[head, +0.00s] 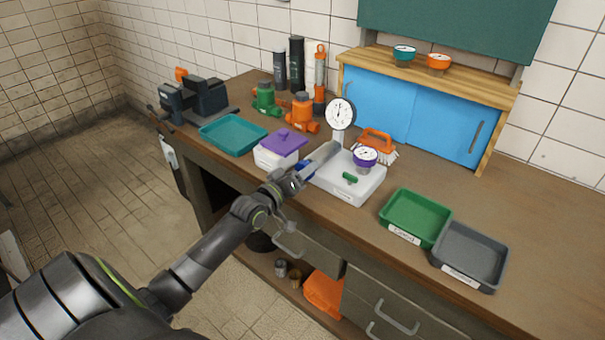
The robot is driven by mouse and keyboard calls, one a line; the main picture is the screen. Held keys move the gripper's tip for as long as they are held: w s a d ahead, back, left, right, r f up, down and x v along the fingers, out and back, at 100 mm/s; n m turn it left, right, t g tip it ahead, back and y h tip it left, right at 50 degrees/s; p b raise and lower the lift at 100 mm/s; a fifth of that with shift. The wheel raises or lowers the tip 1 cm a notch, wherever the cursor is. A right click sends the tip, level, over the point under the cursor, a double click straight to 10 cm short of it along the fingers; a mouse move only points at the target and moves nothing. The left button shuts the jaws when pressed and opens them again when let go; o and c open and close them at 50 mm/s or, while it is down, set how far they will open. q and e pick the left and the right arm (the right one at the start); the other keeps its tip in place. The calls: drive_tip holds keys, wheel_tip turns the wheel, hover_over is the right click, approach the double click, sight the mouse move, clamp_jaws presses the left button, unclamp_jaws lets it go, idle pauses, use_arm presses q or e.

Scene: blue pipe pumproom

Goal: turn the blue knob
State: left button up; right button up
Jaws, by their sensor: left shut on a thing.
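The blue knob (305,168) shows only in part, at the left side of a white box (363,190) on the workbench. My left gripper (304,171) reaches in from the lower left and is shut on the blue knob; its fingers hide most of it. My right gripper is not in view.
A white box with a purple lid (283,145) stands close left of my gripper. A teal tray (233,135) lies farther left. Green (416,217) and grey (470,256) trays lie to the right. An orange-handled brush (378,145) lies behind the white box.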

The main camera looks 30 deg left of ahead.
use_arm(q)
drive_tip(key=m, duration=0.1)
drive_tip(key=m+b, duration=0.1)
drive_tip(key=m, duration=0.1)
drive_tip(key=shift+f+m, duration=0.25)
drive_tip(key=shift+m, duration=0.05)
drive_tip(key=shift+r+m+b, duration=0.1)
drive_tip(key=shift+m+b, duration=1)
drive_tip(key=shift+m, duration=0.8)
drive_tip(key=o, duration=1)
drive_tip(key=shift+r, duration=0.1)
drive_tip(key=shift+c, duration=0.2)
drive_tip(key=shift+s, duration=0.15)
drive_tip(key=s+a+b, duration=0.1)
drive_tip(key=s, duration=1.6)
